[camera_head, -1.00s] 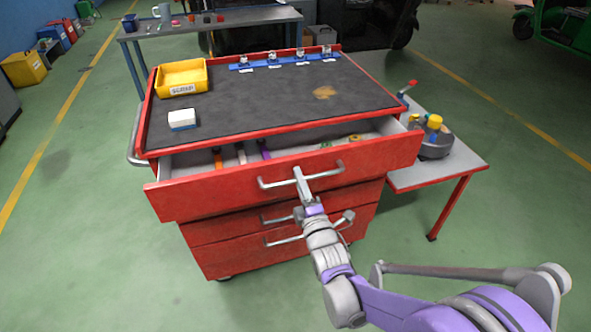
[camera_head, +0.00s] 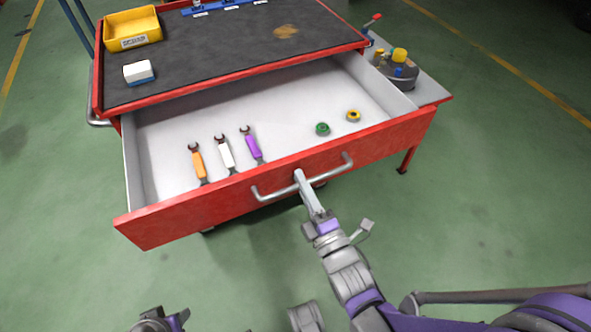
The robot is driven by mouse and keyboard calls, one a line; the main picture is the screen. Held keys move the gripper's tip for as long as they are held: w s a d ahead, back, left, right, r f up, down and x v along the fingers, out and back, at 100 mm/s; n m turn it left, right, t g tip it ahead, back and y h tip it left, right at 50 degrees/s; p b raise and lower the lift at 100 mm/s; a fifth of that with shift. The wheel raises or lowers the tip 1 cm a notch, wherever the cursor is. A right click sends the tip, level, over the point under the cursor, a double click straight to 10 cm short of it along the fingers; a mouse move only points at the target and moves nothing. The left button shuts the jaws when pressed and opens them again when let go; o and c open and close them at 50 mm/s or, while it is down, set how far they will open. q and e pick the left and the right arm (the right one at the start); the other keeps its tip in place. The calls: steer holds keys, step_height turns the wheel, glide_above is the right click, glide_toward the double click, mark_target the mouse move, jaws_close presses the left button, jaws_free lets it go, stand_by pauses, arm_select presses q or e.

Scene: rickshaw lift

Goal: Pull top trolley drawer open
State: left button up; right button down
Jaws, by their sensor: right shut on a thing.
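The red trolley's top drawer (camera_head: 375,143) stands well open, its white inside in plain view. My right gripper (camera_head: 301,180) is shut on the silver bar handle (camera_head: 272,193) at the middle of the drawer front. In the drawer lie an orange-handled tool (camera_head: 199,163), a white-handled one (camera_head: 226,153), a purple-handled one (camera_head: 252,146), a green ring (camera_head: 322,129) and a yellow ring (camera_head: 353,116). A grey and purple part, apparently my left gripper (camera_head: 160,321), shows at the bottom edge, cut off; its jaws cannot be made out.
The trolley's dark top (camera_head: 215,52) carries a yellow bin (camera_head: 132,28) and a white-and-blue block (camera_head: 139,72). A side table with a round container (camera_head: 399,72) stands on the right. Green floor (camera_head: 500,200) is clear to the right and left.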

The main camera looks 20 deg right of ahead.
steer(key=shift+s, duration=0.25)
steer(key=c, duration=1.1)
jaws_free()
